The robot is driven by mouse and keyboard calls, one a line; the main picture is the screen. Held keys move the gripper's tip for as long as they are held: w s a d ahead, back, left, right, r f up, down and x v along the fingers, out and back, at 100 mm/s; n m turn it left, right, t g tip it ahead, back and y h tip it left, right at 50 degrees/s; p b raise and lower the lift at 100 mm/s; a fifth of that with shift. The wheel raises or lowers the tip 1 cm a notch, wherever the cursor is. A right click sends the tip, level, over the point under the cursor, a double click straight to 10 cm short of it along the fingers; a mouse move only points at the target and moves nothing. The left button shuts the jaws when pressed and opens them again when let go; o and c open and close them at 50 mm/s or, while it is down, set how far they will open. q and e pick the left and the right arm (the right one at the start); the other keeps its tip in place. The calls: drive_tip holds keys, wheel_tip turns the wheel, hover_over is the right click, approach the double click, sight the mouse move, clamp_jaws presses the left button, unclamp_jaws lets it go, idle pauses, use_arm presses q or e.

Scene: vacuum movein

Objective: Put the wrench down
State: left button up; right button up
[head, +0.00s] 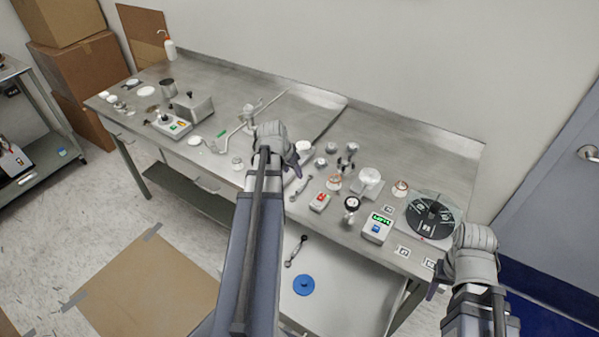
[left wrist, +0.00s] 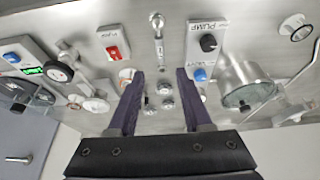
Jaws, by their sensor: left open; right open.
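A silver wrench (head: 300,187) lies on the steel bench near its front edge, just left of a small box with a red switch. It also shows in the left wrist view (left wrist: 158,37), beyond my fingertips and apart from them. My left gripper (head: 293,162) is above the bench close to the wrench. In the left wrist view its two dark fingers (left wrist: 159,75) are spread with nothing held between them. My right gripper (head: 437,281) is at the bench's front right, open, with nothing visible in it; its fingers are partly hidden.
The red-switch box (head: 320,202), a gauge (head: 351,203), a green-display box (head: 377,228) and a round dark disc (head: 431,215) crowd the right side. Several small metal fittings (left wrist: 165,88) lie below my left fingers. Another wrench-like tool (head: 296,250) and a blue disc (head: 304,285) are on the lower shelf.

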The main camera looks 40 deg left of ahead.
use_arm(q)
drive_tip(key=d+f+m+g, duration=0.2)
drive_tip(key=d+g, duration=0.1)
drive_tip(key=d, duration=1.9)
drive_tip(key=s+d+m, duration=0.1)
drive_tip(key=s+d, duration=0.2)
drive_tip(key=d, duration=0.3)
drive_tip(key=s+d+m+g, duration=0.1)
drive_tip(key=s+d, duration=0.2)
drive_tip(key=d, duration=0.3)
drive_tip(key=s+d+m+g+y, duration=0.1)
drive_tip(key=s+d, duration=0.2)
drive_tip(key=d, duration=0.4)
drive_tip(key=shift+r, duration=0.15)
